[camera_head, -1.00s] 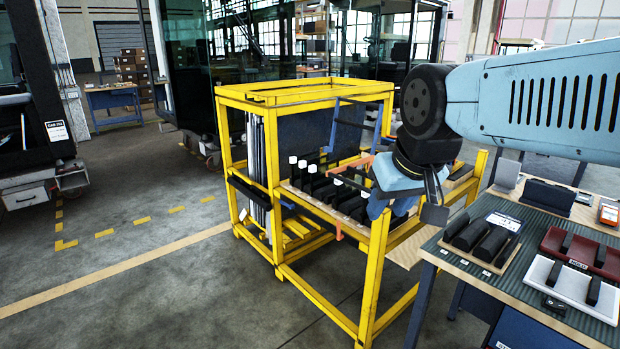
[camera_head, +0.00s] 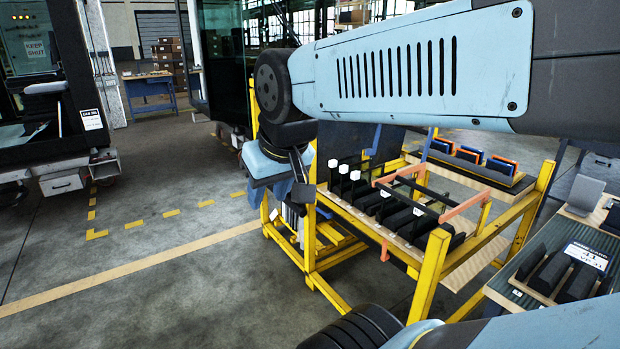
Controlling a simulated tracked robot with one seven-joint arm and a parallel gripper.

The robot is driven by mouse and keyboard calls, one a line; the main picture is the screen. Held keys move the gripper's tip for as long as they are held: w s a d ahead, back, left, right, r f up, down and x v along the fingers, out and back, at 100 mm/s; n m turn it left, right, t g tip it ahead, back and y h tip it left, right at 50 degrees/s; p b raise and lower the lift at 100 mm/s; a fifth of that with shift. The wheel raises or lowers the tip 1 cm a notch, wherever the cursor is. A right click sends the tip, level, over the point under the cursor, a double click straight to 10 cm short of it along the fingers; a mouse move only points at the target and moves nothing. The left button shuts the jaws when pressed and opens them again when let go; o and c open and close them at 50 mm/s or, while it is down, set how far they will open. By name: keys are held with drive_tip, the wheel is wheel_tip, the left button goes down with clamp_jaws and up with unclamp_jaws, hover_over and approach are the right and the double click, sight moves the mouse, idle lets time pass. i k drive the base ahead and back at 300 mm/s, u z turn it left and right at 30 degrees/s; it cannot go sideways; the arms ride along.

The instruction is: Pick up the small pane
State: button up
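I cannot single out the small pane for certain. A yellow trolley (camera_head: 430,275) stands in the middle, with a dark upright panel (camera_head: 386,141) at its back, partly behind my arm. Thin pale upright edges (camera_head: 291,222) show low at its left end, mostly hidden by my gripper and the frame. My gripper (camera_head: 290,193) hangs in front of the trolley's left end, fingers pointing down. Its fingers are small and overlap the trolley, so their opening and any contact are unclear. No held pane is visible.
The trolley's shelf carries black slotted blocks (camera_head: 405,217), white-capped posts (camera_head: 344,170) and an orange-ended frame (camera_head: 465,207). A bench (camera_head: 530,290) with black blocks stands at the right. A machine cab (camera_head: 45,110) stands at the left. The floor (camera_head: 150,270) between is clear.

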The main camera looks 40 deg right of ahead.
sight(362, 180)
drive_tip(key=z, duration=0.1)
drive_tip(key=i, duration=1)
drive_tip(key=z, duration=0.8)
drive_tip(key=i, duration=0.4)
drive_tip(key=z, duration=0.3)
drive_tip(key=k, duration=0.95)
drive_tip(key=z, duration=0.2)
drive_tip(key=i, duration=0.95)
drive_tip(key=u, duration=0.05)
